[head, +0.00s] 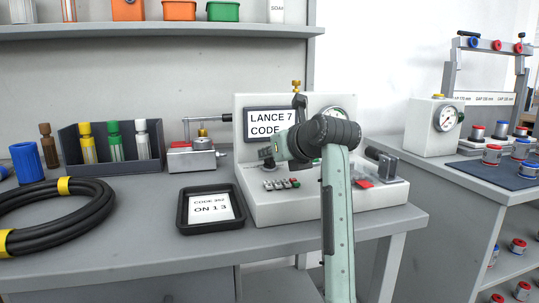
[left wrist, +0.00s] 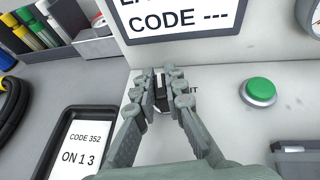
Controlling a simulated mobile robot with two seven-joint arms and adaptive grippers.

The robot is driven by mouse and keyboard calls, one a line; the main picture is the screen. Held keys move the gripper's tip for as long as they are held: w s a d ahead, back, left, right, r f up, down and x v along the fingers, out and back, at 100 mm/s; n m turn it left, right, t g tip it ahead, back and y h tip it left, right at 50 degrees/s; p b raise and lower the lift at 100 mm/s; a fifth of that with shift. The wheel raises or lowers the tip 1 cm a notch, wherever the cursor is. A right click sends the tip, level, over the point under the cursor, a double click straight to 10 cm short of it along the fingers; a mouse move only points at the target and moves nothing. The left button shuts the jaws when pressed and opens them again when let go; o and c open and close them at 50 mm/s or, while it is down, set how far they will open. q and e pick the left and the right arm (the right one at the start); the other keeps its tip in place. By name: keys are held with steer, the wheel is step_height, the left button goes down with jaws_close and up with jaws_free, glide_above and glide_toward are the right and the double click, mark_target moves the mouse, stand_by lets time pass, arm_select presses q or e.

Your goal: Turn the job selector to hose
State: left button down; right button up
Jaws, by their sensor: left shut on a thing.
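The job selector (left wrist: 160,92) is a small dark knob with a pale line on top, on the light grey panel of the test machine (head: 300,205). My left gripper (left wrist: 160,88) is shut on it, with a finger on each side. In the head view my left gripper (head: 268,153) is small and partly hidden by my own wrist, and the knob cannot be made out. Letters beside the knob are mostly covered by a finger; only "IT" shows. The display (left wrist: 190,15) above reads "CODE ---" in the left wrist view. My right gripper is not in view.
A green button (left wrist: 258,92) is right of the selector. A black tray (head: 183,222) with a card reading "CODE 352, ON 1 3" lies left of the machine. A black hose coil (head: 95,215) and a bottle rack (head: 110,165) are further left. A gauge (head: 333,113) stands behind.

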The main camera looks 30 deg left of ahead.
arm_select(q)
steer(key=m+t+h, duration=0.2)
steer(key=m+t, duration=0.1)
steer(key=shift+m+h, duration=0.3)
steer(key=shift+m, duration=0.1)
steer(key=shift+m+t+h, duration=0.8)
steer(key=shift+m+h+b, duration=0.3)
steer(key=shift+h, duration=0.1)
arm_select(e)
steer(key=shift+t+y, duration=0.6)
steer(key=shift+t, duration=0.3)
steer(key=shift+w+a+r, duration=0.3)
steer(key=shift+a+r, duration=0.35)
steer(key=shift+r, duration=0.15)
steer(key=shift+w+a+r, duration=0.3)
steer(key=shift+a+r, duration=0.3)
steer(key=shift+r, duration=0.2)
arm_select(q)
steer(key=c, duration=1.6)
jaws_free()
